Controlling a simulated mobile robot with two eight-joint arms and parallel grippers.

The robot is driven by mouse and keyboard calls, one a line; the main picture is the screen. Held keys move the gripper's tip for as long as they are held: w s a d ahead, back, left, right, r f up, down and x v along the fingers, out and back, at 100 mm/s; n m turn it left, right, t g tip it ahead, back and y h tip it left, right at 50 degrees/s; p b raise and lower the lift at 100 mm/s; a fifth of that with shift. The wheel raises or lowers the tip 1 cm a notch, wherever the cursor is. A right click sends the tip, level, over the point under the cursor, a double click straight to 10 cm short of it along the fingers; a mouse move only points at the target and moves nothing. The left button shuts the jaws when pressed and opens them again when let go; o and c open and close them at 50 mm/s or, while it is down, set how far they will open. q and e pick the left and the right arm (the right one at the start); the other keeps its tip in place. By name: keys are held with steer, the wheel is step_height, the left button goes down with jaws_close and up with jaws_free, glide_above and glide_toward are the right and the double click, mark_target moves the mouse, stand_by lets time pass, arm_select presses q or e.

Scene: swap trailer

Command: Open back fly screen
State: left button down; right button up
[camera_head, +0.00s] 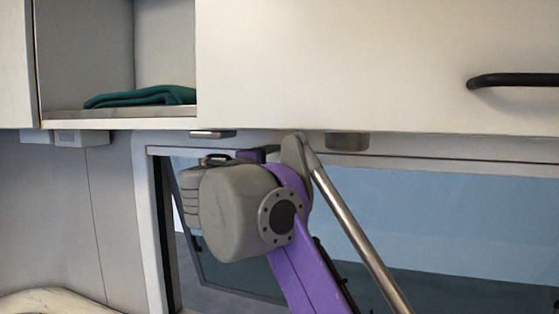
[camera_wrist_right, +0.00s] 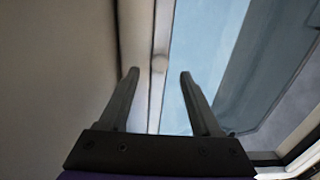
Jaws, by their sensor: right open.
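The back window (camera_head: 440,215) is below the overhead cupboards, with a pale frame (camera_head: 147,225). It also shows in the right wrist view (camera_wrist_right: 205,45). I cannot make out a separate fly screen. My right arm reaches up in front of the window's upper left part, and its wrist hides the fingers in the head view. In the right wrist view my right gripper (camera_wrist_right: 159,74) is open and empty, its fingers pointing toward the pale frame strip (camera_wrist_right: 160,30). My left gripper is out of view.
A cupboard door (camera_head: 330,65) with a black handle (camera_head: 515,79) overhangs the window. An open shelf (camera_head: 60,115) holds a folded green cloth (camera_head: 145,96). Small fittings (camera_head: 347,141) sit under the cupboard. A silver rod (camera_head: 355,230) slants in front of the window.

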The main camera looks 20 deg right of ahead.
mark_target(282, 160)
steer(key=x, duration=0.4)
steer(key=shift+w+d, duration=0.15)
steer(key=shift+w, duration=0.05)
steer(key=shift+c, duration=0.3)
jaws_close()
stand_by(0.9)
